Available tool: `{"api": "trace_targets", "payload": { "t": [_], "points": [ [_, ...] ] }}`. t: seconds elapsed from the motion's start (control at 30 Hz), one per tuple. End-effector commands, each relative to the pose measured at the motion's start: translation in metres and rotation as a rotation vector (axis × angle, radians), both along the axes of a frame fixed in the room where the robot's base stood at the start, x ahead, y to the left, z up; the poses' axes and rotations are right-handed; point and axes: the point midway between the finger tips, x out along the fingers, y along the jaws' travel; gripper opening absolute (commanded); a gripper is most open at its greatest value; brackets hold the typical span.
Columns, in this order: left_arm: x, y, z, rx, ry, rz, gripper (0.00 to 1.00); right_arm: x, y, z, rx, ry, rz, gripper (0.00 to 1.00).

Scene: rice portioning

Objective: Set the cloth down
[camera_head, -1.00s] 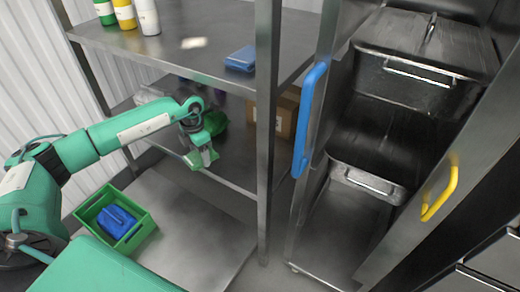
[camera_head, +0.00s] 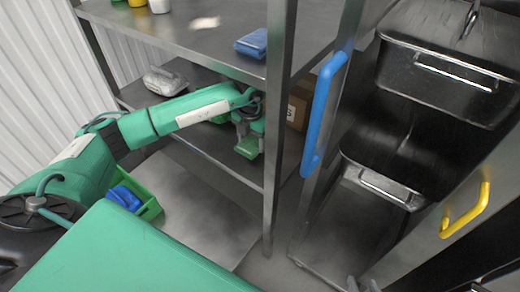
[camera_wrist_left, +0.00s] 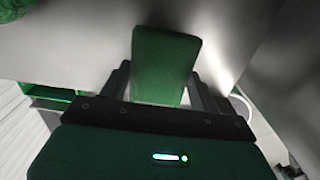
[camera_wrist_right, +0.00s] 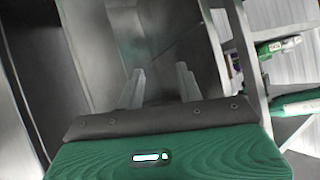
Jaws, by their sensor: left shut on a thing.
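A flat green cloth (camera_wrist_left: 165,65) is held between the fingers of my left gripper (camera_head: 249,136), which is shut on it. In the head view the cloth (camera_head: 248,148) hangs over the front part of the middle shelf (camera_head: 200,146), close to the front post; I cannot tell whether it touches the shelf. My right gripper (camera_wrist_right: 162,85) is open and empty, in front of dark metal surfaces. Its fingertips just show at the bottom edge of the head view.
A metal post (camera_head: 279,130) stands right of the left gripper. A grey bag (camera_head: 165,80) and a cardboard box (camera_head: 298,105) are on the middle shelf. A blue folded item (camera_head: 252,43) lies above. A green crate (camera_head: 150,209) holds something blue. A blue door handle (camera_head: 322,115) is at right.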

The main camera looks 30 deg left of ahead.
Motion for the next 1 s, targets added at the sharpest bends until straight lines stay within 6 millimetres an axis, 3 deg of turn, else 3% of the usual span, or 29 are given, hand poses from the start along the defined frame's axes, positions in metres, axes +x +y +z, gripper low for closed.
{"api": "trace_targets", "payload": {
  "t": [0.27,0.4,0.5,0.87,0.9,1.0],
  "points": [
    [0.005,-0.029,0.0,-0.001,-0.001,-0.002,0.45,0.001,0.001,0.001,0.007,-0.016,0.0,0.36],
    [0.004,-0.027,-0.025,0.0,0.003,0.002,0.45,0.001,0.011,-0.002,0.041,-0.059,0.006,0.36],
    [0.004,-0.027,-0.034,0.0,0.002,0.001,0.45,0.002,0.014,0.0,0.055,-0.083,0.007,0.36],
    [0.004,-0.027,-0.039,0.0,0.0,0.001,0.45,0.002,0.015,0.002,0.067,-0.103,0.007,0.36],
    [0.004,-0.027,-0.039,0.0,0.0,0.001,0.65,0.002,0.016,0.002,0.071,-0.109,0.007,0.36],
    [0.004,-0.027,-0.038,0.0,0.0,0.001,0.84,0.002,0.016,0.003,0.07,-0.108,0.006,0.36]
  ]
}}
